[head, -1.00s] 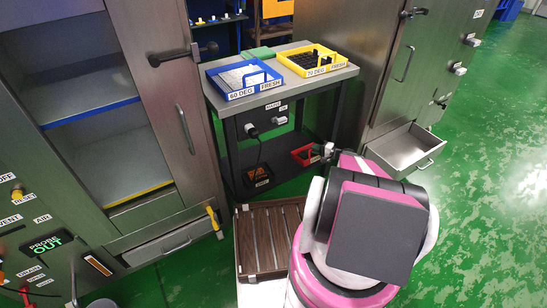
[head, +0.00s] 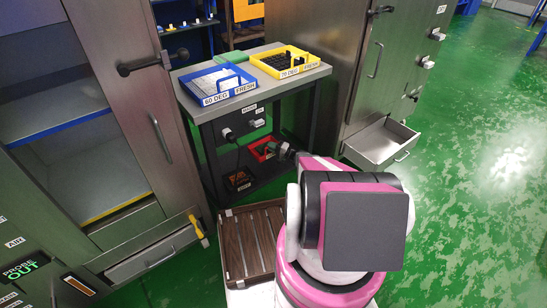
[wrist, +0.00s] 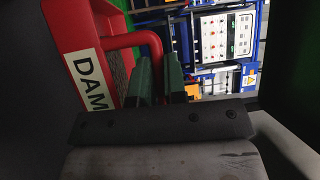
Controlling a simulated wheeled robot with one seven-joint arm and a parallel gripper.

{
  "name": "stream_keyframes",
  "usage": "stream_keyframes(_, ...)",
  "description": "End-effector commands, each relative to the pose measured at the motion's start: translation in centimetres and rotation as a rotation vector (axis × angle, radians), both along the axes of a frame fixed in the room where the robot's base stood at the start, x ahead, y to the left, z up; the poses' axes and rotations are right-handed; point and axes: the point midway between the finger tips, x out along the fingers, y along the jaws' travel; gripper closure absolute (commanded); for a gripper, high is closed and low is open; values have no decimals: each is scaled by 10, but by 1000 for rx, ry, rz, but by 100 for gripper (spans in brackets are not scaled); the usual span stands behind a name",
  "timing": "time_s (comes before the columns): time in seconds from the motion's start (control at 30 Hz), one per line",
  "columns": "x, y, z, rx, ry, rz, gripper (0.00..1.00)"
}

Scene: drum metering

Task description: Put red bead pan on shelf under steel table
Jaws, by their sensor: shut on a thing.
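The red bead pan (head: 262,149) shows small in the head view, at the level of the lower shelf under the steel table. In the wrist view the red pan (wrist: 77,35) fills the upper left, with a white label reading "DAM" in part and a red handle. My gripper (wrist: 160,80) is shut on that handle, its green fingers around the bar. In the head view my gripper (head: 280,148) reaches in under the tabletop. The steel table (head: 245,66) has a dark lower shelf (head: 222,172). I cannot tell whether the pan touches the shelf.
A black tray with orange-brown contents (head: 239,181) sits on the shelf, left of the pan. Blue (head: 216,97) and yellow (head: 291,73) trays stand on the tabletop. An open drawer (head: 380,144) juts out at the right. Table legs flank the shelf opening.

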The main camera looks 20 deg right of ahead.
Motion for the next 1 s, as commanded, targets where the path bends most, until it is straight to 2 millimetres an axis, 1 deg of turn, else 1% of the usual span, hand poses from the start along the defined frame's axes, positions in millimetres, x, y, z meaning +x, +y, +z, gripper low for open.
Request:
stream_keyframes(0.03, 7, -12, -9, 1, -1, -1, 100)
stream_keyframes(0.2, 18, -43, -28, 1, -1, -1, 100)
stream_keyframes(0.3, 23, -60, -39, 2, -1, 0, 100)
stream_keyframes(0.43, 28, -77, -49, 2, -1, 0, 100)
stream_keyframes(0.53, 30, -83, -53, 1, -1, 1, 100)
stream_keyframes(0.67, 30, -85, -57, 2, -1, 2, 100)
stream_keyframes(0.77, 30, -85, -66, 2, 1, 2, 100)
stream_keyframes(0.9, 30, -85, -86, 2, -1, 2, 100)
stream_keyframes(1.0, 30, -85, -94, 2, -1, 2, 100)
